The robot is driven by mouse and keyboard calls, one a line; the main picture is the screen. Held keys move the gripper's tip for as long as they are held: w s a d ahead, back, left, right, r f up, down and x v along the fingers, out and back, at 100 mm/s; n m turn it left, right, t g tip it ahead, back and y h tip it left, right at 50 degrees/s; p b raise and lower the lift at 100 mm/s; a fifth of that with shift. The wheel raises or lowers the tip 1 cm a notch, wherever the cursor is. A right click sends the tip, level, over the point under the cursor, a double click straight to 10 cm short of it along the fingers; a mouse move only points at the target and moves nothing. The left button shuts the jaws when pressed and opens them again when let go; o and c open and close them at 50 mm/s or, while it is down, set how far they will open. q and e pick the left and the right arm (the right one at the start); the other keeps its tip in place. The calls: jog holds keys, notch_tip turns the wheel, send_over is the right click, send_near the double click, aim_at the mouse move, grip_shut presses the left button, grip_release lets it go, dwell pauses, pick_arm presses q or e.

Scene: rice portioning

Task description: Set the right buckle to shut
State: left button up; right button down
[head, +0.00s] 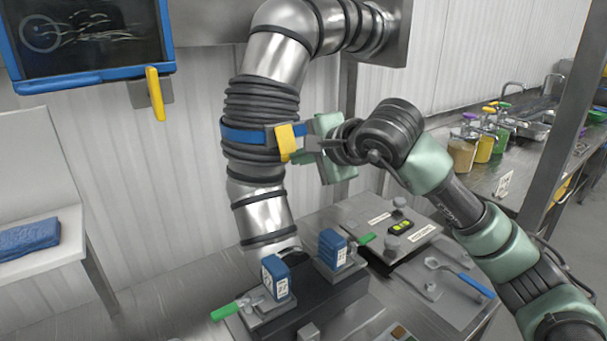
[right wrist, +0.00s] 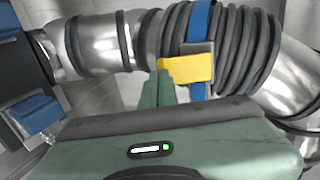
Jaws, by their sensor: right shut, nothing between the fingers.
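The right buckle (head: 286,142) is a yellow lever on a grey clasp, on a blue strap (head: 240,134) around the ribbed part of a silver duct. It also shows in the right wrist view (right wrist: 190,68), lying across the strap beside its grey clasp (right wrist: 198,48). My right gripper (head: 306,150) is shut and empty, just right of the yellow lever. In the right wrist view its green closed fingers (right wrist: 161,86) end at the lever's left end. I cannot tell whether they touch it. My left gripper is not in view.
A yellow handle (head: 155,93) on a grey plate hangs below a blue-framed screen (head: 88,38). Below the duct, two blue blocks (head: 276,277) (head: 332,248) stand on a dark bench unit. A blue-handled wrench (head: 465,279) lies at right. Bottles (head: 461,150) stand on the back counter.

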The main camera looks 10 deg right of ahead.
pick_arm(q)
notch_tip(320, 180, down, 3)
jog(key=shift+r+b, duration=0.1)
jog(key=shift+b, duration=0.7)
pick_arm(e)
jog(key=shift+w+f+t, duration=0.1)
jog(key=shift+f+t, duration=0.1)
jog(key=shift+t, duration=0.1)
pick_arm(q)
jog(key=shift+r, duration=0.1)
pick_arm(e)
jog(key=shift+a+r, duration=0.1)
jog(key=shift+r, duration=0.05)
